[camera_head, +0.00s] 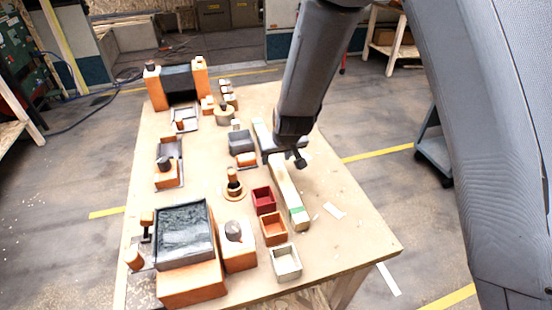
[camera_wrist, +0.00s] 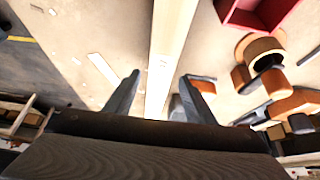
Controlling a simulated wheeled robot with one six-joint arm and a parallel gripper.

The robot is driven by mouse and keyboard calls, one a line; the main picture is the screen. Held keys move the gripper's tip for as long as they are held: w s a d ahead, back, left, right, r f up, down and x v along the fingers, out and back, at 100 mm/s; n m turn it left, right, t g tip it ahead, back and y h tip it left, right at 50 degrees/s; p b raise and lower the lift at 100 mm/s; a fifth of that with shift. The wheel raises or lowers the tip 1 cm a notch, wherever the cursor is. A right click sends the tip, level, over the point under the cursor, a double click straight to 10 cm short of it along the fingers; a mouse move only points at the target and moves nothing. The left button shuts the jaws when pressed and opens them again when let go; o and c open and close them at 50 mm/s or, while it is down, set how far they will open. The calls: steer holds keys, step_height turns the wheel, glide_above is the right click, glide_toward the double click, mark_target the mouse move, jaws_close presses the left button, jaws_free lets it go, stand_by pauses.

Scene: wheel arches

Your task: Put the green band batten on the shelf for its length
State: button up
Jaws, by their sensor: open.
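A long pale wooden batten (camera_head: 283,185) lies on the table with a green band (camera_head: 297,212) around its near end. My gripper (camera_head: 290,155) is over the batten, away from the band, and hides part of it. In the wrist view the batten (camera_wrist: 170,40) runs down between the two spread fingers of my gripper (camera_wrist: 160,77), which is open. I cannot tell whether the fingers touch the batten. A pale wooden piece (camera_head: 261,133) shows beyond my gripper; I cannot tell whether it is the same batten. I cannot tell which shelf is the one for its length.
The table (camera_head: 345,240) has clear room to the right of the batten, apart from pale scraps. A red box (camera_head: 264,200), an orange box (camera_head: 273,229) and a whitish box (camera_head: 286,262) stand close on its left. A wooden rack (camera_head: 390,45) stands at the back right.

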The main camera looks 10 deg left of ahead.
steer(key=p+v, duration=0.3)
steer(key=v, duration=0.7)
steer(key=shift+r, duration=0.25)
